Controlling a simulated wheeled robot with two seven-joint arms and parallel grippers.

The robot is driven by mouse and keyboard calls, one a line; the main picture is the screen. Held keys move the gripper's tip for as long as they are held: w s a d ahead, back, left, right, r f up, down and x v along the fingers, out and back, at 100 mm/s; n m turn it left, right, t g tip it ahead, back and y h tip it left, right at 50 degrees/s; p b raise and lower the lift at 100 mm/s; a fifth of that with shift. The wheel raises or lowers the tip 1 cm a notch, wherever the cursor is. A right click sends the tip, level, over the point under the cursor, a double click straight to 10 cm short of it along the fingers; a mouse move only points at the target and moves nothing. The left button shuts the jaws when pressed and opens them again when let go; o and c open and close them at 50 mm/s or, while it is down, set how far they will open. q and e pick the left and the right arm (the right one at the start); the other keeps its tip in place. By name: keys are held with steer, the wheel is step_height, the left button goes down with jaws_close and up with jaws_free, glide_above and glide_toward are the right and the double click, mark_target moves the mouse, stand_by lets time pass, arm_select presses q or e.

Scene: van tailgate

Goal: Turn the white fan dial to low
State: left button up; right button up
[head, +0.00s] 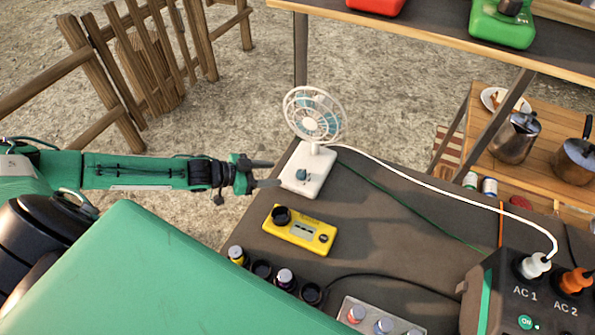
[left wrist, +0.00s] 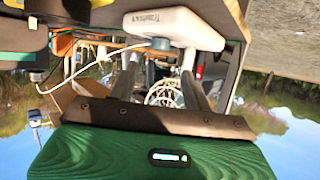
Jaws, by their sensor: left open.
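The white fan (head: 312,115) stands on the left end of the dark table, its round cage above a white base (head: 310,165). A small blue-grey dial (head: 301,175) sits on the base; its setting is too small to read. My left gripper (head: 275,173) is open, just left of the base, fingers pointing at it, with nothing between them. In the left wrist view the picture is upside down: the fan base (left wrist: 175,28) and dial (left wrist: 160,43) show beyond the fingers (left wrist: 161,80), apart from them. My right gripper is not in view.
A yellow device (head: 300,230) with a black knob lies in front of the fan. Several small jars (head: 285,279) line the table's near edge. A white cord (head: 430,183) runs from the fan to a power station (head: 540,300). A raised shelf (head: 420,30) stands behind.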

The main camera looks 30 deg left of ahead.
mark_target(300, 173)
arm_select(q)
steer(key=p+x, duration=0.1)
steer(key=x, duration=0.7)
steer(key=shift+w+d+f, duration=0.25)
steer(key=shift+w, duration=0.15)
steer(key=c, duration=0.7)
steer(key=shift+c, duration=1.3)
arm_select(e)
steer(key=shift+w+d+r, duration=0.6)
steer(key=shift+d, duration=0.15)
